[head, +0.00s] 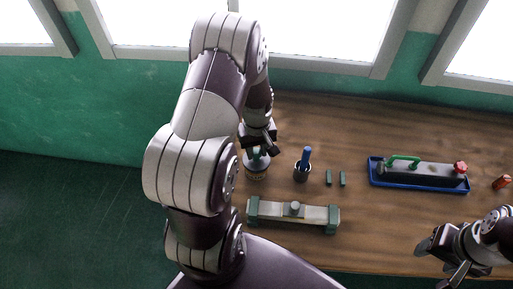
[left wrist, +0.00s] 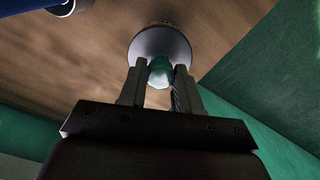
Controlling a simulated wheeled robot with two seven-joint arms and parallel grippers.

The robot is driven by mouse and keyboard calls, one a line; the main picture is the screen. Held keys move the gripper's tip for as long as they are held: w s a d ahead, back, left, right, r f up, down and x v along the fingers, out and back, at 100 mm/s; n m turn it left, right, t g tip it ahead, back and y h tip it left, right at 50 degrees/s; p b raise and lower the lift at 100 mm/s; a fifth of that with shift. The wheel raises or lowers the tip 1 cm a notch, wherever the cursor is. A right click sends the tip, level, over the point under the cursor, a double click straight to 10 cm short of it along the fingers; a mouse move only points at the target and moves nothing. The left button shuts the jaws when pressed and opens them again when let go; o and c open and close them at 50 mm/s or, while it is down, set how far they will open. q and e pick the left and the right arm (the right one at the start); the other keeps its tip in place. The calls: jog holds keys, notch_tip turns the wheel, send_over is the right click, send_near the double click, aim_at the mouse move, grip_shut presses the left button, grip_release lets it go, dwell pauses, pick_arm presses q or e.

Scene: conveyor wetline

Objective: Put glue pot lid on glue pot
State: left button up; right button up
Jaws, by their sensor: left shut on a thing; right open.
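My left gripper (head: 257,150) is shut on the green knob of the glue pot lid (head: 258,159). In the left wrist view the lid (left wrist: 160,43) is a grey cone with its knob between the two fingertips (left wrist: 160,74). The glue pot (head: 256,174) is directly under the lid, near the table's left edge; mostly the lid covers it. I cannot tell whether the lid touches the pot's rim. My right gripper (head: 440,263) is open and empty at the lower right, by the table's front edge.
A dark cup with a blue-handled tool (head: 304,160) stands just right of the pot. Two small green blocks (head: 335,178) lie beyond it. A grey fixture with green ends (head: 293,213) lies in front. A blue tray (head: 420,184) holds a grey block; a small orange item (head: 501,182) is far right.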

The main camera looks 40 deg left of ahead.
pick_arm(q)
jog(key=shift+f+b, duration=0.5)
jog(key=shift+f, duration=0.2)
dwell(0.3)
jog(key=o, duration=1)
notch_tip(320, 180, up, 13)
jog(key=b, duration=0.1)
jog(key=shift+f, duration=0.15)
